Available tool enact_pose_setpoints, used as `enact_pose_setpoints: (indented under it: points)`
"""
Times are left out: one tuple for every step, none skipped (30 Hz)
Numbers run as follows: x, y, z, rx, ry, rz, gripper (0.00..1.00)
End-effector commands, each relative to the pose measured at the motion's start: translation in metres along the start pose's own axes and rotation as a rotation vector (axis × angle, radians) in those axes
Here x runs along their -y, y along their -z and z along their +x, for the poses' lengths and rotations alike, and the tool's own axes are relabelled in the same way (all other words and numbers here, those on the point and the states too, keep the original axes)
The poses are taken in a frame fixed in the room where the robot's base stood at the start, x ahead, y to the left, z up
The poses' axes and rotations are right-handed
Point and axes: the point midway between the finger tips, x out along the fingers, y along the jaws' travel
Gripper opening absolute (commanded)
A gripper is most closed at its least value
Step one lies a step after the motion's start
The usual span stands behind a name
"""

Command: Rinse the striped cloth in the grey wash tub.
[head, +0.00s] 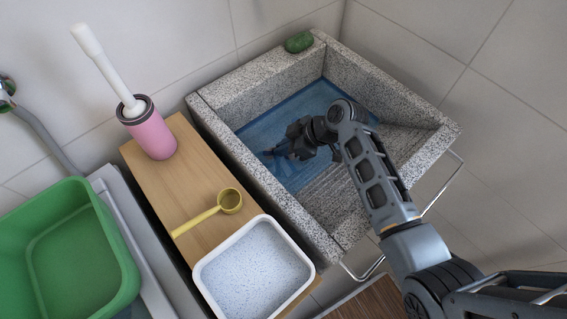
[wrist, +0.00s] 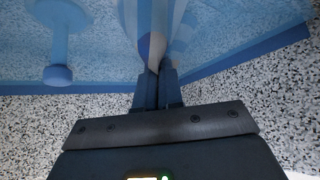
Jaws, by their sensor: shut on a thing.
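The grey wash tub (head: 222,129) is a speckled stone basin with a ribbed washboard slope on its right side and blue water (head: 262,130) in it. My gripper (head: 280,152) is low inside the tub, at the water. In the wrist view my gripper (wrist: 157,72) is shut on the striped cloth (wrist: 181,38), which has blue and white stripes and hangs from the fingertips, seen through the blue water. In the head view I cannot make out the cloth clearly at the gripper.
A round-ended blue-tinted post (wrist: 58,72) shows in the wrist view. A green soap (head: 299,42) sits on the tub's back rim. To the left stand a pink brush holder (head: 153,135), yellow scoop (head: 205,214), white tray (head: 207,283) of pale granules and green basin (head: 112,215).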

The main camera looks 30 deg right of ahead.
Motion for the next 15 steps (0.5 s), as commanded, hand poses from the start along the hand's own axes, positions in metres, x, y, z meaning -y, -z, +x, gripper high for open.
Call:
enact_pose_setpoints:
  points:
    - [0.0, 0.002, -0.003, 0.0, 0.0, 0.0, 0.0]
    - [0.0, 0.003, -0.004, 0.0, 0.0, 0.0, 0.0]
    - [0.0, 0.005, -0.006, 0.0, 0.0, 0.0, 0.0]
    - [0.0, 0.006, -0.007, 0.0, 0.0, 0.0, 0.0]
    - [0.0, 0.007, -0.009, 0.0, 0.0, 0.0, 0.0]
    - [0.0, 0.008, -0.01, 0.0, 0.0, 0.0, 0.0]
    - [0.0, 0.009, -0.011, 0.0, 0.0, 0.0, 0.0]
    - [0.0, 0.011, -0.013, 0.0, 0.0, 0.0, 0.0]
    - [0.0, 0.012, -0.014, 0.001, 0.001, 0.0, 0.0]
    - [0.0, 0.013, -0.015, 0.001, 0.001, 0.0, 0.0]
    - [0.0, 0.014, -0.017, 0.001, 0.001, 0.0, 0.0]
    - [0.0, 0.015, -0.018, 0.001, 0.001, 0.0, 0.0]
    - [0.0, 0.016, -0.019, 0.001, 0.001, 0.0, 0.0]
    - [0.0, 0.017, -0.021, 0.001, 0.001, 0.0, 0.0]
    - [0.0, 0.018, -0.021, 0.001, 0.001, 0.0, 0.0]
